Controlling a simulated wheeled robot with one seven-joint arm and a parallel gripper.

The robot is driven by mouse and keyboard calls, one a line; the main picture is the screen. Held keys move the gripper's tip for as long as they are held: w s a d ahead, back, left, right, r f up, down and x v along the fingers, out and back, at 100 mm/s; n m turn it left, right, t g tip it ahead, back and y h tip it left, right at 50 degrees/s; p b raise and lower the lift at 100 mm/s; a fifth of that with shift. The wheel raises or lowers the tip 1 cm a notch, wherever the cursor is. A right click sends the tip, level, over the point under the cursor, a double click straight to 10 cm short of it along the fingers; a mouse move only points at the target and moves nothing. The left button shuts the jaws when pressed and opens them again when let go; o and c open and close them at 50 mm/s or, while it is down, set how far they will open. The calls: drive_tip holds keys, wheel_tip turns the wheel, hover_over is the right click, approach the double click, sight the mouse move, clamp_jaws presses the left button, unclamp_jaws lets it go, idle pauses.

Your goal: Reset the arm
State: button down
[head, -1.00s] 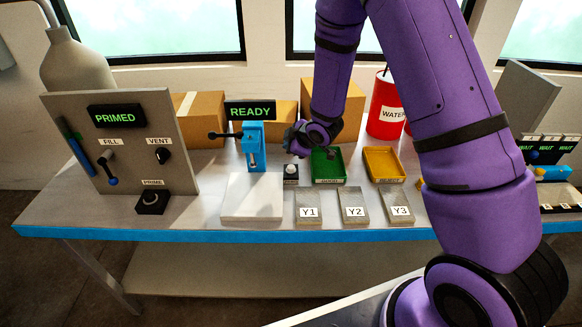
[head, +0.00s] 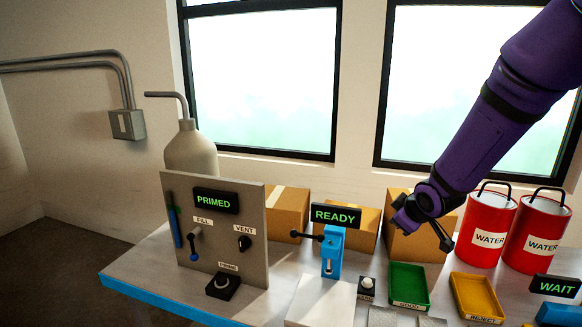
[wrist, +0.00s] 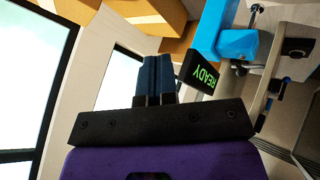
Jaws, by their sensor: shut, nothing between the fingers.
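My purple arm reaches in from the upper right in the head view. My gripper (head: 447,243) hangs in the air in front of the cardboard boxes, above the back of the green tray and left of the red water buckets. In the wrist view my gripper's dark blue fingers (wrist: 155,78) lie side by side, shut, with nothing between them. Beyond them, the READY display (wrist: 203,74) and the blue clamp-like device (wrist: 226,32) appear sideways. My gripper touches nothing that I can see.
On the bench stand the PRIMED panel (head: 214,238), the blue READY device (head: 332,252), a green GOOD tray (head: 409,304), a yellow REJECT tray (head: 476,318) and red WATER buckets (head: 485,240). A WAIT display (head: 555,286) is at right. Cardboard boxes (head: 287,213) line the back.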

drive_tip(key=s+d+r+m+h, duration=0.1)
drive_tip(key=s+d+r+m, duration=0.2)
drive_tip(key=s+r, duration=0.5)
drive_tip(key=s+r+m+g, duration=0.1)
drive_tip(key=s+r+m, duration=0.2)
drive_tip(key=s, duration=0.9)
drive_tip(key=s+r+m+g, duration=0.2)
drive_tip(key=s+r, duration=0.5)
drive_tip(key=s, duration=0.6)
drive_tip(key=shift+a+r+m, duration=0.25)
drive_tip(key=shift+r+m, duration=0.05)
drive_tip(key=shift+m, duration=0.4)
